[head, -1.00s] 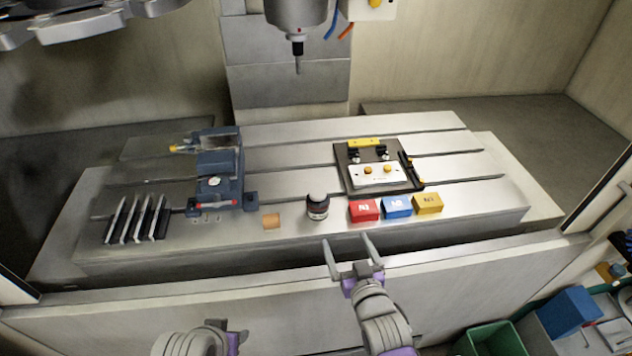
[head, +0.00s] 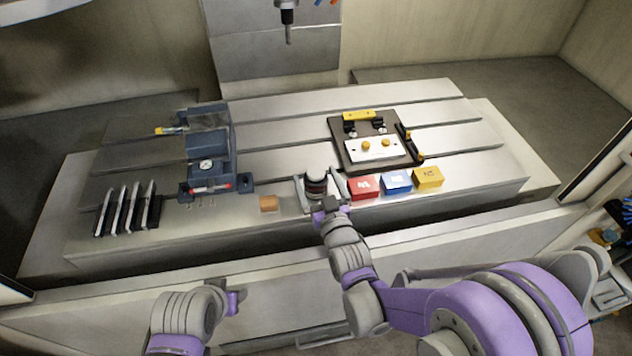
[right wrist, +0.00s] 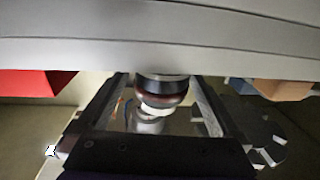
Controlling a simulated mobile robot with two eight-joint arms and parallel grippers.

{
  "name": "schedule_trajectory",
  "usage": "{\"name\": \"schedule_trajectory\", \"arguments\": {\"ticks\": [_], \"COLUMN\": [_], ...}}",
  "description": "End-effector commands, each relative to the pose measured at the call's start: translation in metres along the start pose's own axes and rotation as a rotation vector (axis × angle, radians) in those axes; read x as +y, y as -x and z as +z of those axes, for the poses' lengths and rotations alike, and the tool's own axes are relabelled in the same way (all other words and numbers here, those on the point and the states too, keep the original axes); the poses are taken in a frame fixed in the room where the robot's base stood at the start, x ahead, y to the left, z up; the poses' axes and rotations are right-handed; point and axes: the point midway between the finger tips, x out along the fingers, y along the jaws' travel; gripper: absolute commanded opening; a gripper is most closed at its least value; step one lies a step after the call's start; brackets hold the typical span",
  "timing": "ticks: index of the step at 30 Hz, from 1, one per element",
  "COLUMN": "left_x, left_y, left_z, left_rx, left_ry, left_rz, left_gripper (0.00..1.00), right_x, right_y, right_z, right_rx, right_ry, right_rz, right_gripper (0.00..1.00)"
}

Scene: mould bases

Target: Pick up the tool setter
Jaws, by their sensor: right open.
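The tool setter (head: 316,184) is a short dark cylinder with a pale top and a reddish band. It stands on the front of the machine table (head: 460,188). My right gripper (head: 319,181) is open, with one finger on each side of the tool setter. In the right wrist view the tool setter (right wrist: 162,90) sits between the two open fingers (right wrist: 160,105), with gaps at both sides. My left arm shows at the bottom of the head view, its left gripper (head: 234,297) too turned to read.
Red (head: 363,187), blue (head: 397,182) and yellow (head: 428,177) boxes stand close right of the right gripper. A fixture plate (head: 345,163) lies behind the boxes.

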Motion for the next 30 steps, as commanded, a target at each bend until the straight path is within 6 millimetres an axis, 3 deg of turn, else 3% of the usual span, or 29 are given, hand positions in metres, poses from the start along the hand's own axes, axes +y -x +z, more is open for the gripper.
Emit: {"name": "schedule_trajectory", "arguments": {"ticks": [6, 14, 30], "left_x": [0.000, 0.000, 0.000], "left_y": [0.005, 0.005, 0.005], "left_z": [-0.005, -0.005, -0.005], "left_rx": [0.004, 0.003, 0.003], "left_ry": [0.000, 0.000, 0.000], "left_rz": [0.000, 0.000, 0.000], "left_gripper": [0.50, 0.50, 0.50], "right_x": [-0.001, -0.001, -0.001], "right_y": [-0.027, -0.029, -0.029], "right_z": [-0.001, 0.000, 0.000], "right_rx": [0.000, 0.000, 0.000], "right_ry": [0.000, 0.000, 0.000], "right_rz": [0.000, 0.000, 0.000], "right_gripper": [1.00, 1.00, 0.03]}}
